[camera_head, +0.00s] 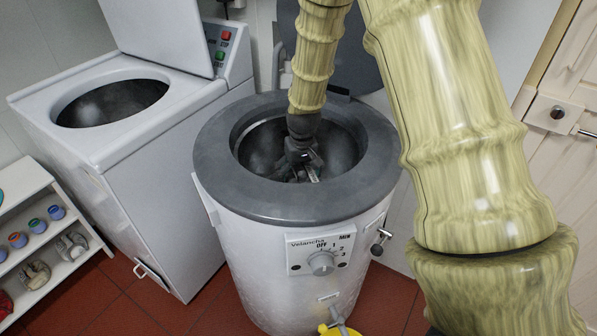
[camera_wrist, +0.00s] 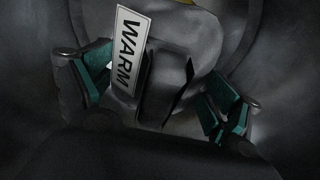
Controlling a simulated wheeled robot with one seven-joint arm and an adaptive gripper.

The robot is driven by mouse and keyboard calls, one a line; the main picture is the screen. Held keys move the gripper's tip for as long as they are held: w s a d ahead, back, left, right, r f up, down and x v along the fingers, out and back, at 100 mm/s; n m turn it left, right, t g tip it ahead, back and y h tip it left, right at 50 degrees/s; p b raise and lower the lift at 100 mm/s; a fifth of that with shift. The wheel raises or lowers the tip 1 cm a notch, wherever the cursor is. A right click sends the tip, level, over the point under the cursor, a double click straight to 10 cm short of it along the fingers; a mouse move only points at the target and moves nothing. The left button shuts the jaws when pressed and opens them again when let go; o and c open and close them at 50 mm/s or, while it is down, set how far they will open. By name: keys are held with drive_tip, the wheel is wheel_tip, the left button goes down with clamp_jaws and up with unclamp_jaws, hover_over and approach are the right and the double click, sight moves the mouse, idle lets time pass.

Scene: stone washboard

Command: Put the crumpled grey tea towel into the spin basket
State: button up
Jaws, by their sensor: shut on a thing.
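My gripper (camera_head: 302,165) reaches down through the grey round opening of the white spin machine, inside its dark metal spin basket (camera_head: 345,150). In the wrist view my gripper (camera_wrist: 160,98) has its two teal-padded fingers on either side of a lumpy dark grey mass (camera_wrist: 190,55), which looks like the crumpled tea towel. The fingers are shut on it. A white label reading WARM lies across its left part; I cannot tell what the label is fixed to. The basket wall (camera_wrist: 285,60) curves around. In the head view the towel cannot be made out behind my gripper.
A white washing machine (camera_head: 150,180) with a raised lid and an open tub stands at left. A white shelf (camera_head: 30,208) with small jars is at far left. A door (camera_head: 575,90) is at right.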

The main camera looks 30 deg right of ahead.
drive_tip(key=shift+f+b, duration=0.3)
drive_tip(key=shift+f, duration=0.4)
drive_tip(key=o, duration=0.9)
drive_tip(key=r, duration=0.4)
drive_tip(key=s+r, duration=0.1)
drive_tip(key=r, duration=0.7)
drive_tip(key=shift+s+a, duration=0.15)
drive_tip(key=shift+s, duration=0.25)
